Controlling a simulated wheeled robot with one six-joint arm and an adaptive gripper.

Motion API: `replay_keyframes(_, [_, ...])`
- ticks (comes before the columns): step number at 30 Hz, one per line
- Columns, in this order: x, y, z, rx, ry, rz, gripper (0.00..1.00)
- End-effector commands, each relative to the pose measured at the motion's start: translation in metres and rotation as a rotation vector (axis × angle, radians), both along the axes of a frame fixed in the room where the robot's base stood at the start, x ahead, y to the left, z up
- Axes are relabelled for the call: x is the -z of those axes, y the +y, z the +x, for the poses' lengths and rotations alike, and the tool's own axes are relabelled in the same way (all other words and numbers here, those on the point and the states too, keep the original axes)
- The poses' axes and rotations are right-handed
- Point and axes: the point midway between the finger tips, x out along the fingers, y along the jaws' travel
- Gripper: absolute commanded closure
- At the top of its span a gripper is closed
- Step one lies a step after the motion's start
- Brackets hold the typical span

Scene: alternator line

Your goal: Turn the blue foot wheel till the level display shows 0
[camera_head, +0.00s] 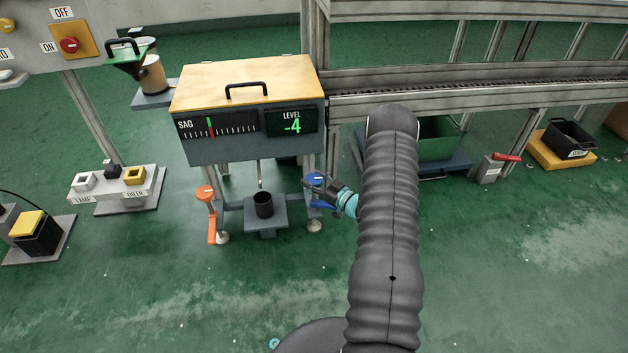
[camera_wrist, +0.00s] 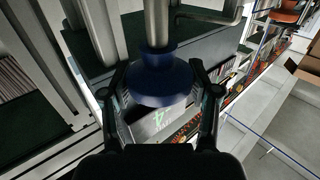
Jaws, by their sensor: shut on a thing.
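The blue foot wheel (camera_head: 315,180) sits at the right front leg of the yellow-topped machine (camera_head: 248,80). In the wrist view the blue wheel (camera_wrist: 158,78) lies between the two fingers, below a metal post. My gripper (camera_head: 330,188) is at the wheel from the right and is shut on it; its fingers (camera_wrist: 160,100) flank the wheel on both sides. The level display (camera_head: 291,122) reads -4 in green. The SAG scale (camera_head: 217,126) beside it has a green mark left of its middle.
An orange foot wheel (camera_head: 205,193) with an orange handle is at the left front leg. A small dark cup (camera_head: 263,204) stands on a bracket between the legs. A green bin (camera_head: 438,135) stands behind my arm. The floor in front is clear.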

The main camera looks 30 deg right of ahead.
Motion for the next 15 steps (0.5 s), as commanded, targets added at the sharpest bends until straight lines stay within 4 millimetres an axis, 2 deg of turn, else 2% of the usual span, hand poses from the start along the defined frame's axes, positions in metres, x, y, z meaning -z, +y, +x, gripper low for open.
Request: replay_keyframes(15, [0.0033, 0.0039, 0.0006, 0.45, -0.001, -0.001, 0.74])
